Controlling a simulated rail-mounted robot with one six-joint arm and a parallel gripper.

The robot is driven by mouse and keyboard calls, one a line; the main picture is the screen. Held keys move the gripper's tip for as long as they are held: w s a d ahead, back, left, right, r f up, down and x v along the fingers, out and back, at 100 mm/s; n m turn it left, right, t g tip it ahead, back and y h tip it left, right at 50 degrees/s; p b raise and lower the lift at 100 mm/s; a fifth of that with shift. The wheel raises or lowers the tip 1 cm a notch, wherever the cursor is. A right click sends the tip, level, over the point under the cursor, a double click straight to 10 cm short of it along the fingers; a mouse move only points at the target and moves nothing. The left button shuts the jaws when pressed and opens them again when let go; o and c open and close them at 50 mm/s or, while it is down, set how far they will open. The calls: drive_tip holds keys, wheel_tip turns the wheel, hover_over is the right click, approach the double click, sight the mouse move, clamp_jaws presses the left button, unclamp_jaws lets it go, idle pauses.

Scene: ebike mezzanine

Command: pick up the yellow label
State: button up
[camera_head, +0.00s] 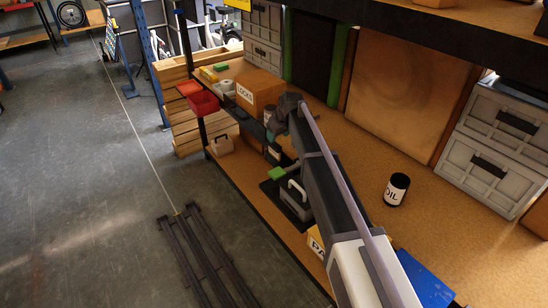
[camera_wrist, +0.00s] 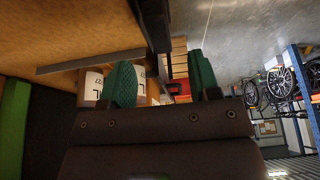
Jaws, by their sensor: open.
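A small yellow piece (camera_head: 208,75), which may be the yellow label, lies at the far end of the shelf, beside a small green block (camera_head: 221,67). It is too small to tell its exact shape. My gripper (camera_wrist: 161,80) is open in the wrist view, with its two teal fingers apart and nothing clearly held between them. I cannot make out the yellow piece in the wrist view.
Near the arm's tip stand the LOCKS box (camera_head: 258,92), a red bin (camera_head: 203,103) and a white roll (camera_head: 228,86). A dark post edges the shelf. A black OIL can (camera_head: 397,190) and a blue sheet (camera_head: 425,279) are nearer. The shelf around the can is clear.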

sight(273, 146)
drive_tip(key=b+x, duration=0.1)
drive_tip(key=x, duration=0.2)
drive_tip(key=shift+f+b, duration=0.3)
drive_tip(key=shift+r, duration=0.15)
drive_tip(key=b+x, duration=0.5)
drive_tip(key=shift+f, duration=0.3)
drive_tip(key=shift+r, duration=0.2)
drive_tip(key=c, duration=1)
